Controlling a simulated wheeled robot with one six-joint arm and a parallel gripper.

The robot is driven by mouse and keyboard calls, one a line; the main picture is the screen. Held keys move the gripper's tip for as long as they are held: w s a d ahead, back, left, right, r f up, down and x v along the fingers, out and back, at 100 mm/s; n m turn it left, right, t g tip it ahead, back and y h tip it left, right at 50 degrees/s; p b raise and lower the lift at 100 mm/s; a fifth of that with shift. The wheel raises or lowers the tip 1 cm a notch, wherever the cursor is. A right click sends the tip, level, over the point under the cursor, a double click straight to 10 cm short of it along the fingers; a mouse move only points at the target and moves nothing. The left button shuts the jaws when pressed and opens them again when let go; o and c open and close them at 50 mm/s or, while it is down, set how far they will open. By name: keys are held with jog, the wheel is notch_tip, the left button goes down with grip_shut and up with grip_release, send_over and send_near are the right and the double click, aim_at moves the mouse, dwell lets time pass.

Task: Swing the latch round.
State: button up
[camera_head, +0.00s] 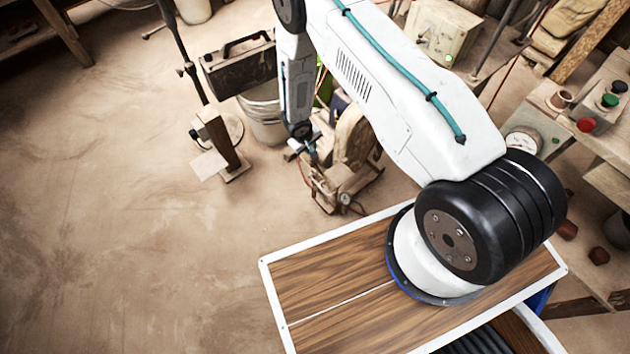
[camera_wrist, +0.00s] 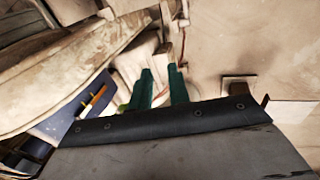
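My gripper (camera_head: 303,143) hangs down at the end of my arm, close to the worn, dusty machine (camera_head: 352,145) on the floor. In the wrist view, two dark green fingers of my gripper (camera_wrist: 162,86) stand apart with a narrow gap, and I see nothing held between them. A pale block (camera_wrist: 138,60) shows just beyond the fingertips. I cannot tell which part is the latch in either view. In the head view the fingertips are small and partly lost against the machine. A dark riveted edge fills the lower wrist view and hides the finger bases.
A post with a dark case (camera_head: 240,65) and a bucket (camera_head: 262,112) stand left of my gripper. A bench with red and green buttons (camera_head: 587,125) is at the right. In the wrist view, a blue panel (camera_wrist: 70,112) lies left of the fingers. Left floor is open.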

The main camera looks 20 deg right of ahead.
jog(key=g+y, duration=0.1)
send_near(316, 183)
jog(key=f, duration=0.4)
jog(key=d+f, duration=0.1)
jog(key=f, duration=0.1)
jog(key=shift+w+f, duration=0.15)
jog(key=shift+f, duration=0.1)
jog(key=shift+d+f, duration=0.2)
jog(key=shift+f, duration=0.5)
grip_shut()
